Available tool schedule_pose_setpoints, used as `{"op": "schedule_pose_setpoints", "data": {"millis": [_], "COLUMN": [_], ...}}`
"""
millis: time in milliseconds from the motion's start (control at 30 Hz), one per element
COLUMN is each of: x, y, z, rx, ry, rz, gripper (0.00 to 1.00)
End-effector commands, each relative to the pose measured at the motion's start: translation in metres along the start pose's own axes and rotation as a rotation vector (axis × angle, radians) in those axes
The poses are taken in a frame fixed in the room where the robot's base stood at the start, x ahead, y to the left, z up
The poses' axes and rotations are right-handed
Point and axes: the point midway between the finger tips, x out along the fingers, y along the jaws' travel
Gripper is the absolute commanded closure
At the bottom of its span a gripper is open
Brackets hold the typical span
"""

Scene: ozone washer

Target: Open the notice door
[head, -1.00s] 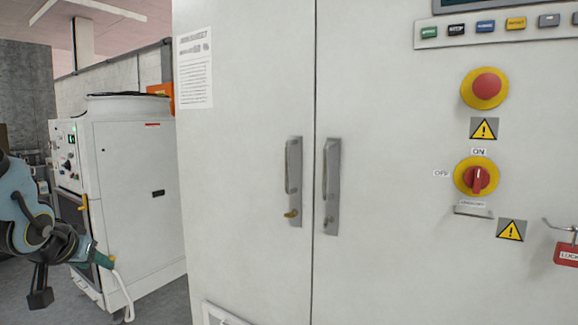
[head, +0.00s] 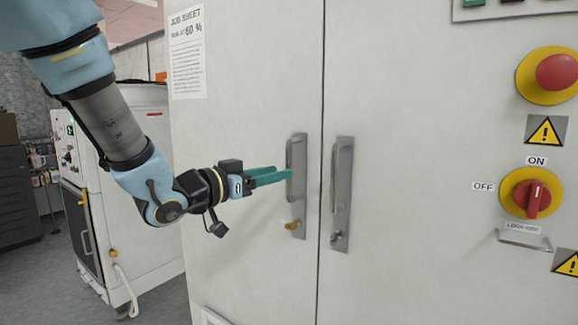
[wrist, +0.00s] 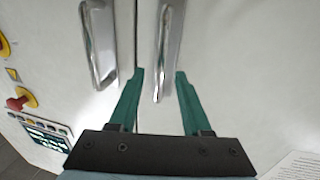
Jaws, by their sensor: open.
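The notice door (head: 240,120) is the left door of a white cabinet, with a printed job sheet (head: 187,52) on its upper left. It looks shut against the right door. Its grey upright handle (head: 297,165) stands by the seam, with a brass-coloured key or latch piece (head: 292,225) at its lower end. My gripper (head: 289,175) is open, its teal fingers pointing at this handle from the left. In the wrist view the handle (wrist: 168,40) appears between the open fingertips (wrist: 160,73). I cannot tell whether they touch it.
The right door has a similar handle (head: 342,190) close beside the seam. Further right are a red emergency button (head: 557,72) and a red rotary switch (head: 537,197) on yellow. A white machine (head: 150,235) stands behind at the left. Grey floor shows at lower left.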

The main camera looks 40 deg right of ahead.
Motion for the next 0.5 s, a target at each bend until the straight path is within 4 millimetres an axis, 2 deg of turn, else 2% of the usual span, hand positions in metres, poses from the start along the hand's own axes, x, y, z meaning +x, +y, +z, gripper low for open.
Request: {"op": "schedule_pose_setpoints", "data": {"millis": [33, 200, 333, 500], "x": [0.01, 0.034, 0.044, 0.047], "y": [0.001, 0.0, 0.0, -0.001], "z": [-0.002, -0.002, -0.001, 0.0], "rx": [-0.002, 0.0, 0.001, 0.0], "ry": [-0.002, -0.001, -0.001, -0.001], "rz": [0.002, 0.0, -0.001, -0.003], "gripper": [0.52, 0.52, 0.52, 0.52]}}
